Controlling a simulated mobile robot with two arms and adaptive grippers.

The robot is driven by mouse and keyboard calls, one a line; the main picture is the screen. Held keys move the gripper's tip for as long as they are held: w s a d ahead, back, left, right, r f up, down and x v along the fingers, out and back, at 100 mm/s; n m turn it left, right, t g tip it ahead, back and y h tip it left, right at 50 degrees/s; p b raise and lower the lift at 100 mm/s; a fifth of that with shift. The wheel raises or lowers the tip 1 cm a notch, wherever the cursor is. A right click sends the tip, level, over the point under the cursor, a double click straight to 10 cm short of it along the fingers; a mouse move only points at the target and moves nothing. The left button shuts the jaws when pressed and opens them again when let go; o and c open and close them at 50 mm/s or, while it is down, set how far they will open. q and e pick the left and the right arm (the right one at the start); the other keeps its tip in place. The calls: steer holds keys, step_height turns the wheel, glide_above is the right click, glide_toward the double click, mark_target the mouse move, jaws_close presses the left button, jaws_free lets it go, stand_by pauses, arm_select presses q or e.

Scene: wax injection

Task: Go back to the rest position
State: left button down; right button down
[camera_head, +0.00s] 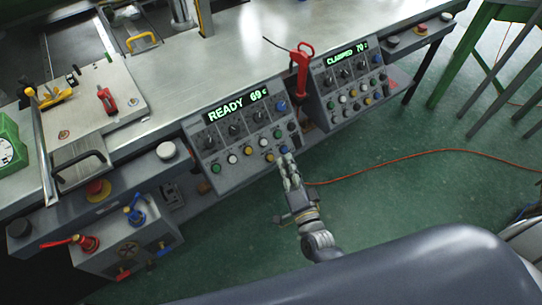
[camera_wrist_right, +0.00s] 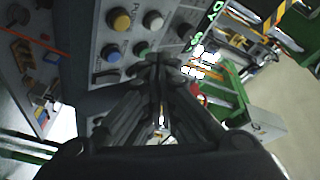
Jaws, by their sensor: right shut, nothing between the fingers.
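My right gripper (camera_head: 289,165) is shut and empty. In the head view its fingertips are at the lower right edge of the left control panel (camera_head: 243,142), close to a blue button (camera_head: 284,150). I cannot tell whether they touch the panel. The panel's display reads "READY 69". In the right wrist view the shut gripper (camera_wrist_right: 158,65) points toward a grey panel (camera_wrist_right: 128,45) with yellow, white and green buttons. My left gripper is not in view.
A second control panel (camera_head: 348,82) reads "CLAMPED 70". A red-handled tool (camera_head: 301,62) stands between the panels. The metal workbench (camera_head: 250,40) lies behind. A box with red and blue valves (camera_head: 125,243) is at lower left.

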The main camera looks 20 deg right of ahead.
steer(key=shift+f, duration=0.1)
stand_by(0.4)
steer(key=s+f+n+g+y, duration=0.1)
steer(key=s+f+n+g, duration=0.45)
steer(key=f, duration=0.75)
steer(key=s+f+n+g, duration=0.3)
steer(key=s+f, duration=0.5)
steer(key=f, duration=0.5)
steer(key=s+d+f+n+g, duration=0.2)
steer(key=s+f, duration=0.3)
steer(key=s, duration=0.4)
steer(key=s+d+f+n+g+h, duration=0.1)
steer(key=s+d+f+n+g, duration=0.1)
steer(key=s, duration=0.7)
steer(key=s+d+f+n+g+h, duration=0.1)
steer(key=s+d+f+n+g, duration=0.1)
steer(key=s+f+g, duration=0.3)
steer(key=s+d+f, duration=0.1)
steer(key=s+f, duration=0.1)
steer(key=s, duration=0.2)
steer(key=shift+d+f, duration=0.15)
steer(key=shift+f, duration=0.15)
